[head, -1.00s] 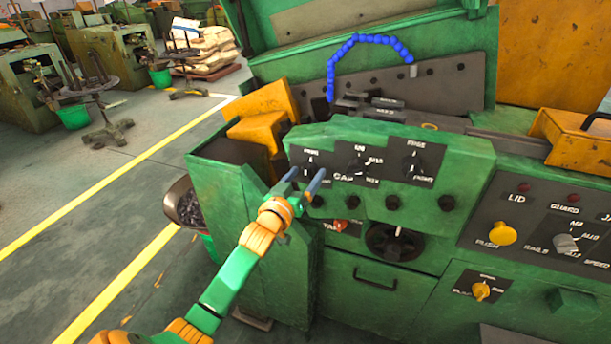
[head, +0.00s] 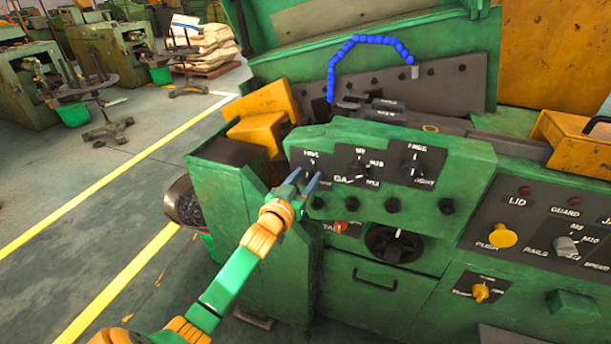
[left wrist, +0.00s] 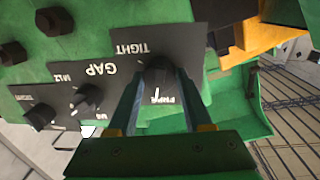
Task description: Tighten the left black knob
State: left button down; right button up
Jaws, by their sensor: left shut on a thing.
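The left black knob sits on the leftmost dark label plate of the green machine panel (head: 340,207). In the head view it is mostly hidden by my fingers. My left gripper (head: 304,178) reaches it from the front left. In the left wrist view the black knob (left wrist: 158,77) shows between the two fingertips of my left gripper (left wrist: 160,88), with a finger on each side, below the word TIGHT. The fingers are shut on the knob. My right gripper is in neither view.
Two more black knobs, the middle one (head: 360,172) and the right one (head: 414,170), are on the same panel. A row of small dark knobs (head: 392,205) and a large black dial (head: 396,243) lie below. A yellow push button (head: 502,234) is farther right.

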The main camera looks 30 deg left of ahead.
pick_arm(q)
jog(key=m+p, duration=0.1)
jog(key=m, duration=0.3)
jog(key=shift+r, duration=0.1)
jog(key=m+p, duration=0.1)
jog(key=m, duration=0.4)
jog(key=shift+d+m+g+y+p, duration=0.1)
jog(key=shift+m+g+y+p, duration=0.2)
jog(key=shift+g+p, duration=0.1)
jog(key=m, duration=1)
jog(key=shift+d+f+y+p, duration=0.1)
jog(key=shift+f+y+p, duration=0.2)
jog(key=shift+y, duration=0.1)
jog(key=shift+m, duration=0.3)
jog(key=c, duration=0.6)
grip_release()
jog(key=shift+o, duration=1.4)
jog(key=shift+r, duration=0.15)
